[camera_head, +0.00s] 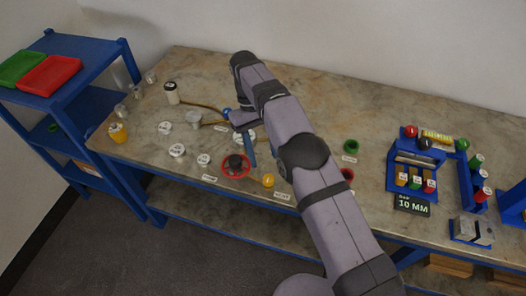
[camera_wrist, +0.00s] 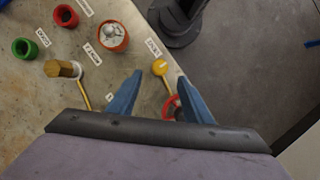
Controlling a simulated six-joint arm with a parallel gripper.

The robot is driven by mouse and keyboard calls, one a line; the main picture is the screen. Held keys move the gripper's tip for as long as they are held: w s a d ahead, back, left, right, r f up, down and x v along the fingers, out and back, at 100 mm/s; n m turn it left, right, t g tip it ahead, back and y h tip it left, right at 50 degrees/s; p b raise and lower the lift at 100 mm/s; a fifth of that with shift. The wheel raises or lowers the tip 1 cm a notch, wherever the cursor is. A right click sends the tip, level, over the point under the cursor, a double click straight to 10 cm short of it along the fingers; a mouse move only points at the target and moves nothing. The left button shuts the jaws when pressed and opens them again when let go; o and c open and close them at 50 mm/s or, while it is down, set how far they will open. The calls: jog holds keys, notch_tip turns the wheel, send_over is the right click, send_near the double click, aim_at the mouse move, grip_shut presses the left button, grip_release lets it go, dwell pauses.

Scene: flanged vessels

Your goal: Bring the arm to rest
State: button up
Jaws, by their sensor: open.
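My gripper (camera_head: 241,136) hangs over the middle of the worktop (camera_head: 330,110) in the head view, with the arm bent above it. In the wrist view its two blue fingers (camera_wrist: 160,90) stand wide apart with nothing held between them. A red ring (camera_wrist: 170,107) lies below, partly hidden by the right finger. A yellow disc with a stem (camera_wrist: 160,68) shows beyond the fingertips. An orange flanged vessel with a silvery top (camera_wrist: 113,37) stands further off. My arm hides part of the worktop in the head view.
Several small white-topped parts (camera_head: 177,150) and a dark piece on a red ring (camera_head: 236,163) are on the worktop. A blue rack (camera_head: 412,165) stands at right. A blue shelf with red (camera_head: 50,76) and green (camera_head: 20,68) trays is at left. The back centre-right worktop is clear.

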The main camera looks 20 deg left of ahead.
dwell(0.3)
jog(key=d+r+m+t+y, duration=0.1)
jog(key=d+r+m, duration=0.1)
jog(key=d, duration=0.8)
jog(key=d+r+m+y, duration=0.1)
jog(key=d+r+m, duration=0.2)
jog(key=d, duration=0.6)
jog(key=s+d+f+m+t, duration=0.1)
jog(key=s+d+f+m, duration=0.1)
jog(key=s+d, duration=0.4)
jog(key=s+d+f+m+t+y, duration=0.1)
jog(key=s+d+f+m, duration=0.1)
jog(key=s+d, duration=0.4)
jog(key=s, duration=0.5)
jog(key=shift+f, duration=0.2)
